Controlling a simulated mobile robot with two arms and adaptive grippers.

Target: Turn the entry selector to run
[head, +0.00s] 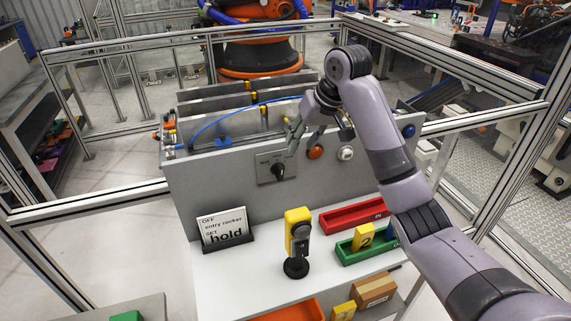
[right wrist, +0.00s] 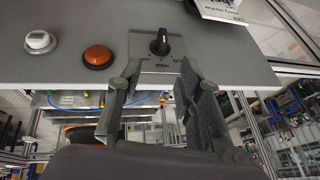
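The entry selector is a black rotary knob (head: 278,171) on a grey square plate (head: 263,158), set in the front of a grey panel. In the right wrist view the knob (right wrist: 160,42) stands just beyond my fingertips, roughly between their lines. The plate's small labels are too small to read surely, so its setting cannot be told. My right gripper (head: 294,134) is just above the plate in the head view. In the right wrist view my right gripper (right wrist: 158,72) is open, its fingers apart with nothing between them, not touching the knob. My left gripper is out of view.
Beside the selector are an orange button (head: 315,152), a white button (head: 346,153) and a blue button (head: 408,131). On the white shelf below are a sign (head: 224,229) reading "hold", a yellow device (head: 297,222) on a black stand, a red tray (head: 349,221) and a green tray (head: 372,253).

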